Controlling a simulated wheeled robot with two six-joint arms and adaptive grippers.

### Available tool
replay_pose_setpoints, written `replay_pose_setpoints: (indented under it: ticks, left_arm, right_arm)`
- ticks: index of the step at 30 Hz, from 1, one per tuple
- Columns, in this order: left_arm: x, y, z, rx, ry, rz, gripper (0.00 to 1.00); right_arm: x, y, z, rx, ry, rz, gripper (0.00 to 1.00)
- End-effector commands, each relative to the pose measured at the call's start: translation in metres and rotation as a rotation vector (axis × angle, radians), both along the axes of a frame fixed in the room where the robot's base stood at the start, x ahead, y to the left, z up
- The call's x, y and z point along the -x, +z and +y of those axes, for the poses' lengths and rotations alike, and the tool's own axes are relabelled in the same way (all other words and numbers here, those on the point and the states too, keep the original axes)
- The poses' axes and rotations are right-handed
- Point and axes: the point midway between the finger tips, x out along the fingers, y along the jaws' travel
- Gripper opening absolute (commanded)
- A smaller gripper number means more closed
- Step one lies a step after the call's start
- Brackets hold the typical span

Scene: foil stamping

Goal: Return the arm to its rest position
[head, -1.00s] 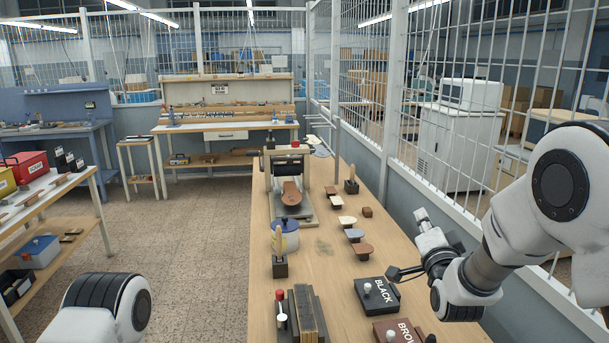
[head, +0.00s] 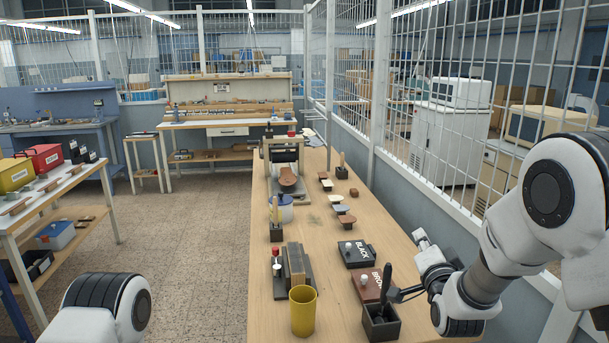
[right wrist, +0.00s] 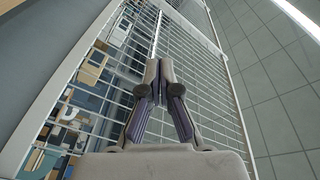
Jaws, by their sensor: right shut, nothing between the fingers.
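My right gripper (head: 421,238) is at the end of my right arm, at the right edge of the long wooden bench (head: 340,262). It points upward, and its fingers are shut and empty. The right wrist view shows the closed fingertips (right wrist: 153,72) against the wire fence and ceiling. The gripper appears clear of the bench items. Only a rounded part of my left arm shows at the lower left of the head view; the left gripper is out of sight.
The bench holds a BLACK box (head: 356,254), a BROWN box (head: 370,287), a dark holder (head: 381,323) with a brush, a yellow cup (head: 303,311) and a stamping press (head: 284,165). The wire fence (head: 440,135) runs close along the right. The floor left of the bench is clear.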

Motion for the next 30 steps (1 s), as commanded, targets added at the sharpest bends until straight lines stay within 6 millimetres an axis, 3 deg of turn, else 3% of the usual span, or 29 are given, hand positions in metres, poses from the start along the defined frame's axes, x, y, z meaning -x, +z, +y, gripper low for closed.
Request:
replay_pose_setpoints:
  ticks: [5, 11, 14, 16, 20, 24, 27, 30]
  left_arm:
    - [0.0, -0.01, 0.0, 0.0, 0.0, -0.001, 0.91]
    - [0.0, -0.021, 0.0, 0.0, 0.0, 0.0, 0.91]
    - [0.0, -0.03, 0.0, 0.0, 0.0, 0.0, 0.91]
    - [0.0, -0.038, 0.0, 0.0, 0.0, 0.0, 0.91]
    - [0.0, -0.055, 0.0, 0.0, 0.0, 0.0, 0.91]
    - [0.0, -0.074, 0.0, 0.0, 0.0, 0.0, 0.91]
    - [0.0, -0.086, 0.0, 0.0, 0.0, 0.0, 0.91]
    - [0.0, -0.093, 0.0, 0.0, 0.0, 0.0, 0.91]
  right_arm:
    - [0.011, -0.058, -0.001, 0.056, 0.002, 0.117, 0.0]
    - [0.038, -0.142, -0.003, 0.149, 0.022, 0.306, 0.0]
    - [0.062, -0.198, -0.004, 0.211, 0.045, 0.435, 0.0]
    - [0.088, -0.247, -0.004, 0.267, 0.073, 0.552, 0.0]
    - [0.161, -0.347, -0.005, 0.389, 0.17, 0.82, 0.0]
    - [0.262, -0.437, -0.004, 0.509, 0.333, 1.116, 0.0]
    - [0.339, -0.481, -0.003, 0.574, 0.475, 1.307, 0.0]
    - [0.399, -0.502, -0.002, 0.613, 0.604, 1.443, 0.0]
